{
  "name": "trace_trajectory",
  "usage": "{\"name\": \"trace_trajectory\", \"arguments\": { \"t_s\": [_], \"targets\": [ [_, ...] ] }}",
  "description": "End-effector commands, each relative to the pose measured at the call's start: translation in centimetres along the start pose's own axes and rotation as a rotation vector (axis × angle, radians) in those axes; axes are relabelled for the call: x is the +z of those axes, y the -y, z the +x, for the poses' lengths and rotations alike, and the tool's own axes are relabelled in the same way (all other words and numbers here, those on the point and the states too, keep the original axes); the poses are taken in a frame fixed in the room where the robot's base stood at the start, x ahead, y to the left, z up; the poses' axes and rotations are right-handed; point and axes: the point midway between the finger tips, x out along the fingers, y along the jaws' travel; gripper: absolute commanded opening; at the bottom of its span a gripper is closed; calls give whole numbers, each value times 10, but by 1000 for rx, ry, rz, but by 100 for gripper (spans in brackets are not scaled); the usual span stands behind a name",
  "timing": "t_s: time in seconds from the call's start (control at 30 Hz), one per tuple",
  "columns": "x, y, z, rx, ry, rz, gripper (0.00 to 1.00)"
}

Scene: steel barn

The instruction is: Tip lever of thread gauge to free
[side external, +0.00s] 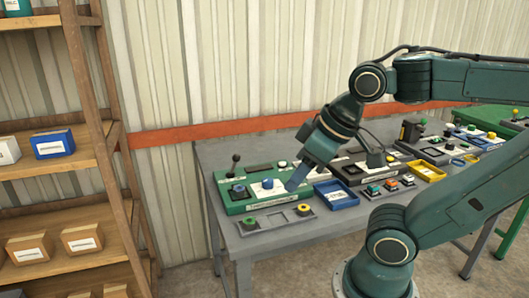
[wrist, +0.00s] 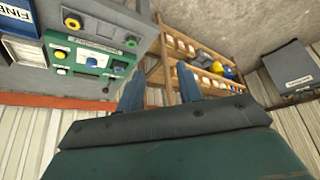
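A green gauge box (side external: 240,203) stands at the left end of the grey table, with knobs and small labels too small to read in the side view. A lever with a black ball knob (side external: 236,158) rises near its back left corner; it looks roughly upright. I cannot read whether this is the thread gauge. My gripper (side external: 294,183) points down and left above the right part of this box, to the right of the lever and apart from it. In the wrist view, the two blue fingers (wrist: 160,76) stand apart with nothing between them. The green panel (wrist: 90,62) shows left of them.
A grey plate with yellow and green knobs (side external: 277,219) lies in front of the box. A blue tray (side external: 337,194), another control box (side external: 362,173) and a yellow tray (side external: 427,172) stand to the right. A wooden shelf (side external: 110,140) stands left of the table; a corrugated wall is behind.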

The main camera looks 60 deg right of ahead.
Motion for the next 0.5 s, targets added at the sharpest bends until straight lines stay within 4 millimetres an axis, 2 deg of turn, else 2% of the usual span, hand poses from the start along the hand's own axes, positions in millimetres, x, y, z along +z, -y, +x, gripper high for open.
{"name": "trace_trajectory", "arguments": {
  "t_s": [0.07,0.27,0.5],
  "targets": [
    [0,0,0,0,0,0,36],
    [-3,-1,1,2,0,7,0],
    [-28,-10,9,12,3,60,0]
  ]
}}
